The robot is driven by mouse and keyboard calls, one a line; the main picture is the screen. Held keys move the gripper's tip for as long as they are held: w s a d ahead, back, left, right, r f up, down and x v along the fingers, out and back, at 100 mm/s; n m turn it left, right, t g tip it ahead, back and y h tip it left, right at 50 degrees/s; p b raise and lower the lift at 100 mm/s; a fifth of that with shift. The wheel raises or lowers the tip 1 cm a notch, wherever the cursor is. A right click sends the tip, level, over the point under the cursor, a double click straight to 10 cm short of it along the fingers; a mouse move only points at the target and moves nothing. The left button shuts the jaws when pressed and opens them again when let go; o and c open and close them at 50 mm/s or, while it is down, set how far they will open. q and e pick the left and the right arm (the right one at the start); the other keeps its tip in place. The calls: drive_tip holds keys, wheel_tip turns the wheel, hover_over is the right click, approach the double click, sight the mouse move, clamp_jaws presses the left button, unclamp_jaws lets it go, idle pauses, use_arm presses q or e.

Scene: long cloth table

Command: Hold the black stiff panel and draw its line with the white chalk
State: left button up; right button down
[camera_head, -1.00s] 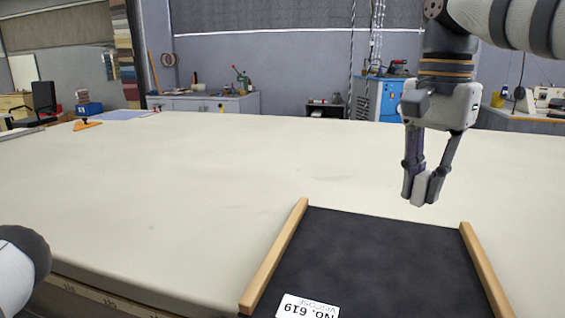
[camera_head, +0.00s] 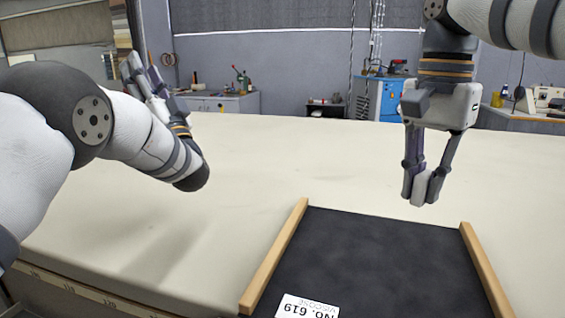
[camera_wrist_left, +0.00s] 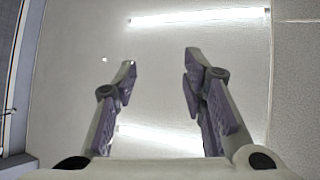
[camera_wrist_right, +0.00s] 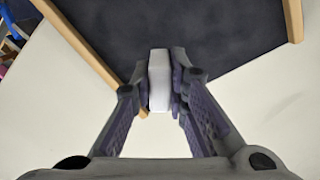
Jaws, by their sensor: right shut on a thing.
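The black stiff panel (camera_head: 375,265) lies on the cream table, with a wooden strip along its left and right sides and a white label at its near edge. It also shows at the top of the right wrist view (camera_wrist_right: 200,35). My right gripper (camera_head: 423,190) is shut on the white chalk (camera_wrist_right: 159,80) and holds it above the table, beyond the panel's far edge. The chalk shows between the fingertips in the head view (camera_head: 419,190). My left gripper (camera_wrist_left: 160,75) is open and empty, raised and pointing up; the left wrist view shows ceiling and lights.
The cream table (camera_head: 250,165) is bare left of the panel and behind it. Wooden strips (camera_head: 275,258) stand along the panel's sides. A ruler runs along the table's near edge (camera_head: 90,290). Cabinets and a blue machine (camera_head: 378,98) stand behind the table.

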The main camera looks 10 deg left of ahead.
use_arm(q)
wheel_tip(320, 180, down, 2)
drive_tip(key=s+n+g, duration=0.2)
drive_tip(key=n+g, duration=0.7)
drive_tip(key=n, duration=0.2)
drive_tip(key=n+g+h, duration=0.6)
drive_tip(key=n+h, duration=1.2)
drive_tip(key=h, duration=0.5)
approach(283, 236)
drive_tip(key=f, duration=0.8)
drive_tip(key=shift+s+a+f, duration=0.1)
drive_tip(key=shift+s+f, duration=0.1)
drive_tip(key=shift+f, duration=0.1)
clamp_jaws()
